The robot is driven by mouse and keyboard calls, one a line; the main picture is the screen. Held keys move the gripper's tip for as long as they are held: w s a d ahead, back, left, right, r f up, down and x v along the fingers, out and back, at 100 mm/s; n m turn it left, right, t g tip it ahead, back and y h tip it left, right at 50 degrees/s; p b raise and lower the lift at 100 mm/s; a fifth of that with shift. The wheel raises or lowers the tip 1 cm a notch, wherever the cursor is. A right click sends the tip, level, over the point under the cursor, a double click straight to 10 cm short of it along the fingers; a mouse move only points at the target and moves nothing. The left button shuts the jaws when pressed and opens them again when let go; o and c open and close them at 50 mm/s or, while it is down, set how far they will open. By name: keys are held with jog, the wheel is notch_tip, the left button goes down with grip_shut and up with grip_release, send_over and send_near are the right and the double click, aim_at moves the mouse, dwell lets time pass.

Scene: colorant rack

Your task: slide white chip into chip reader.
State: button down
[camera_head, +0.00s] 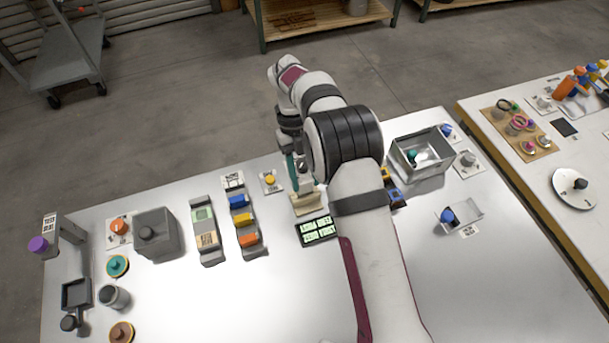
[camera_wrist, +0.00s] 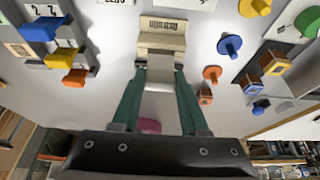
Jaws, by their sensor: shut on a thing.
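My gripper (camera_wrist: 159,68) is shut on the white chip (camera_wrist: 160,76), a pale flat piece between its two green fingers. The beige chip reader (camera_wrist: 163,34), with a dark label, lies directly beyond the fingertips, and the chip's far end meets or overlaps its near edge in the wrist view. I cannot tell how deep the chip sits in the slot. In the head view my gripper (camera_head: 297,182) is over the reader (camera_head: 306,205), at the back middle of the white table, with the chip mostly hidden.
A display with green text (camera_head: 318,231) lies in front of the reader. A rack with blue, yellow and orange chips (camera_head: 243,219) stands to the left, near a yellow button (camera_head: 270,180). A grey open bin (camera_head: 421,157) stands right.

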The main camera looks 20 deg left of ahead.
aim_at(305, 188)
jog(key=shift+f, duration=1.5)
dwell(0.3)
jog(key=shift+r, duration=1.5)
jog(key=shift+f, duration=1.65)
jog(key=shift+r, duration=0.15)
jog(key=shift+r, duration=1.5)
jog(key=shift+f, duration=1.6)
